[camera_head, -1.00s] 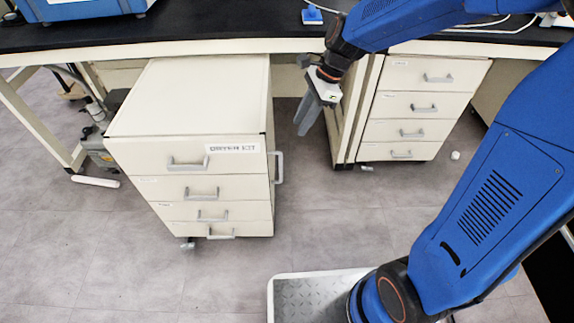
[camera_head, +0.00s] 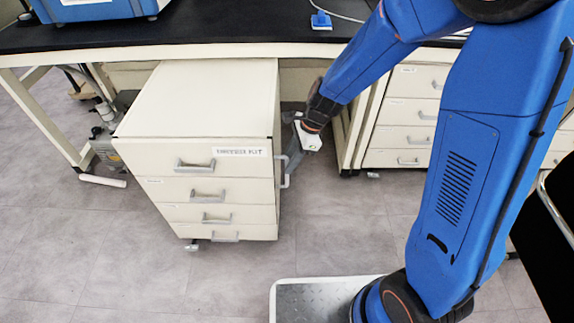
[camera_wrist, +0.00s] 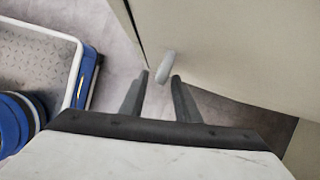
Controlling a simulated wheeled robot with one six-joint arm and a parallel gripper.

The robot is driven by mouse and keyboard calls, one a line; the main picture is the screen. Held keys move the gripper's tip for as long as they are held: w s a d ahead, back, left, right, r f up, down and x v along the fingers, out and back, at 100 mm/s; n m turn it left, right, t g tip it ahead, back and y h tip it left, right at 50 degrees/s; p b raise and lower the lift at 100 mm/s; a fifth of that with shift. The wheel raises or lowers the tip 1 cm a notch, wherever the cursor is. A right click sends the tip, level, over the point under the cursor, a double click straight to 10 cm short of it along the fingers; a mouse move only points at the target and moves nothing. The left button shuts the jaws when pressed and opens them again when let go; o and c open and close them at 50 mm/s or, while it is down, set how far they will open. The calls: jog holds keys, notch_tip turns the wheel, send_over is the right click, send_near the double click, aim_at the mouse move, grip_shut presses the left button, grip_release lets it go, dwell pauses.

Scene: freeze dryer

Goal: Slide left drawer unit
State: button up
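The left drawer unit (camera_head: 190,130) is a cream cabinet with several drawers and grey front handles, standing partly out from under the bench. A label is on its top drawer. A vertical side handle (camera_head: 284,170) sticks out from its right side near the front edge. My gripper (camera_head: 285,178) is low at the right side of the unit, by this handle. In the wrist view my gripper (camera_wrist: 159,92) is open, and the grey side handle (camera_wrist: 165,66) lies just ahead, between the line of the two fingers. I cannot tell whether the fingers touch it.
A right drawer unit (camera_head: 403,118) stands under the black-topped bench (camera_head: 230,35), partly behind my arm. A blue machine (camera_head: 95,8) and a small blue object (camera_head: 321,20) are on the bench. The floor (camera_head: 130,235) in front of the left unit is clear.

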jog(key=shift+x, duration=1.2)
grip_shut()
jog(key=w, duration=2.3)
jog(key=shift+w+d, duration=0.4)
jog(key=shift+d, duration=0.05)
grip_release()
jog(key=shift+r, duration=0.1)
jog(key=v, duration=1.2)
